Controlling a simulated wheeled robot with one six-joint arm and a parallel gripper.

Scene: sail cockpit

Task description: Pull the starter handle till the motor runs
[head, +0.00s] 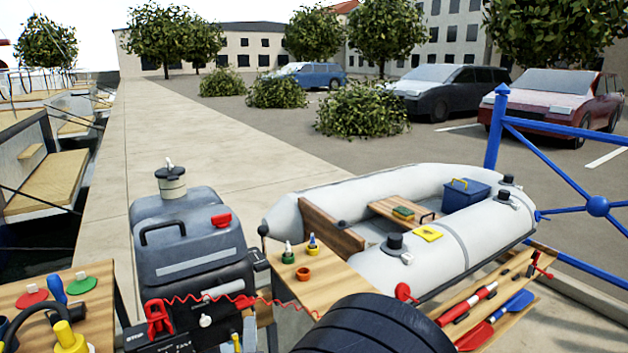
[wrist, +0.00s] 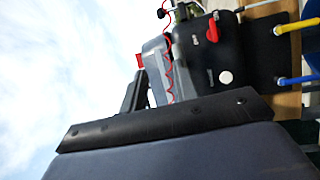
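The outboard motor (head: 190,255) stands at the lower left of the head view, with a blue-grey cowl and a dark lower body. Its front panel carries a red clip (head: 157,316) with a coiled red cord and a round white knob (head: 205,320). The motor also shows sideways in the wrist view (wrist: 203,62), with the red part (wrist: 212,29) and white knob (wrist: 225,77). I cannot tell for sure which part is the starter handle. My gripper (wrist: 140,92) shows only partly in the wrist view, apart from the panel; its fingertips are unclear. It is out of the head view.
A wooden table with small pots (head: 304,273) stands right of the motor. Beyond it lies a grey inflatable boat (head: 400,270). A tool board (head: 490,305) is at lower right. Another table (head: 85,305) is at lower left. A blue railing (head: 493,130) stands at right.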

